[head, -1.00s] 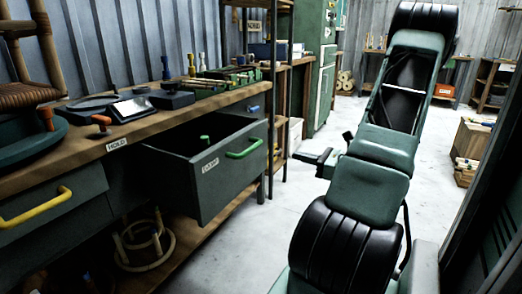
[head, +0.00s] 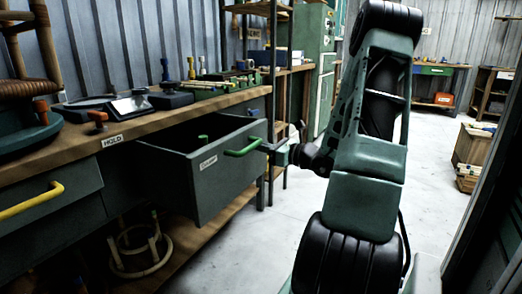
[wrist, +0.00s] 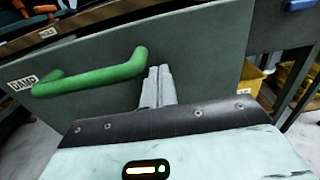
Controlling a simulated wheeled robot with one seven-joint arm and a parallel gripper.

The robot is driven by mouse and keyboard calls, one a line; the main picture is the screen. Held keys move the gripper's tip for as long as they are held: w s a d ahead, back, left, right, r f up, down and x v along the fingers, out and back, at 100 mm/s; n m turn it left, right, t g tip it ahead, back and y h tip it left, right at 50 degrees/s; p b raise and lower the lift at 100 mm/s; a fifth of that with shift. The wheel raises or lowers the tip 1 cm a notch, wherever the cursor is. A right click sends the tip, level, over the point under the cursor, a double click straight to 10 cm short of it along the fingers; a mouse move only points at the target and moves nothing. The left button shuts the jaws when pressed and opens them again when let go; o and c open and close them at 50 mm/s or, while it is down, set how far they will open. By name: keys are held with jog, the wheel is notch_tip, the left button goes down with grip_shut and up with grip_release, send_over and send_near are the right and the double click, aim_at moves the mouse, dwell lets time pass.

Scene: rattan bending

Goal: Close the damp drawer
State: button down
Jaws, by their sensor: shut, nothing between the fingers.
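The damp drawer (head: 208,186) is a dark green drawer standing open, pulled out from under the workbench. Its front carries a DAMP label and a green bar handle (head: 243,147). In the wrist view the drawer front (wrist: 205,50) fills the upper part, with the green handle (wrist: 95,75) at left. My gripper (head: 270,147) is shut and empty at the front of the drawer, just right of the handle. In the wrist view its closed fingers (wrist: 158,75) point at the drawer front beside the handle's right end. I cannot tell whether they touch it.
The workbench (head: 150,119) holds several tools and a HOLD label. A yellow-handled drawer (head: 40,200) is at left. A round rattan frame (head: 142,248) sits on the lower shelf. The floor at right is mostly clear, with a wooden crate (head: 470,150) farther back.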

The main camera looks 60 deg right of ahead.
dwell(0.3)
jog(key=w+a+p, duration=0.1)
jog(key=w+p, duration=0.2)
jog(key=w, duration=2)
jog(key=shift+a+r, duration=0.15)
jog(key=shift+a, duration=0.25)
jog(key=shift+a, duration=0.1)
